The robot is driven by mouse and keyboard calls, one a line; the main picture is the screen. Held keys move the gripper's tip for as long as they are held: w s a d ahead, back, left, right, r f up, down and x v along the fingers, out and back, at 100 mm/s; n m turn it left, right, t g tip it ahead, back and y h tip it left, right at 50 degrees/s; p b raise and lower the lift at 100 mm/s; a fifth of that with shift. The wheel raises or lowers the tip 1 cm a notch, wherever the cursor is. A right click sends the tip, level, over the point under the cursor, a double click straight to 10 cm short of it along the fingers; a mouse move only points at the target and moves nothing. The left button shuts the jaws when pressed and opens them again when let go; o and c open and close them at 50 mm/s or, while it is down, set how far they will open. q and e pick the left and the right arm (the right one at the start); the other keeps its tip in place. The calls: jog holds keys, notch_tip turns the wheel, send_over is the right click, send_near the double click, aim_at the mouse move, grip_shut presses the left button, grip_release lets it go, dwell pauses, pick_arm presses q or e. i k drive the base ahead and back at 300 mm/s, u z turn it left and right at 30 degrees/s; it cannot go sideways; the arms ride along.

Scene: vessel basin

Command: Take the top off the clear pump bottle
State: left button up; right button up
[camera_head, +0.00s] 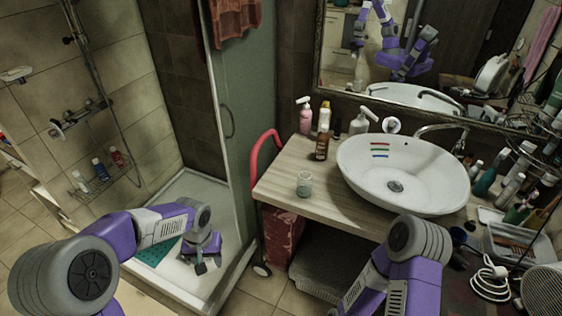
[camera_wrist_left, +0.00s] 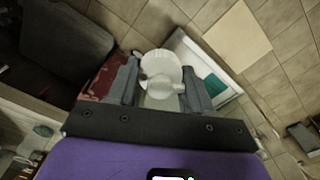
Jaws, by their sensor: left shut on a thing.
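My left gripper (camera_head: 204,262) is low over the shower tray, left of the counter. In the left wrist view it is shut on a white pump top (camera_wrist_left: 160,65), with a finger on each side; the round cap and short spout show. A small clear, greenish glass vessel (camera_head: 304,184), which looks like the clear pump bottle's body, stands upright without a top near the counter's front edge. The gripper is well apart from it, to its left and lower. My right arm shows at the lower right, but its gripper is out of view.
The wooden counter (camera_head: 277,183) holds a white basin (camera_head: 382,200), a pink pump bottle (camera_head: 305,117), a brown bottle (camera_head: 322,145) and another clear bottle with a white pump (camera_head: 358,123). A glass shower panel (camera_head: 235,130) stands left of the counter. Bare counter surrounds the glass vessel.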

aim_at(304, 181)
jog(key=u, duration=0.25)
jog(key=i, duration=0.7)
jog(key=z, duration=1.2)
jog(key=i, duration=0.5)
jog(key=u, duration=0.05)
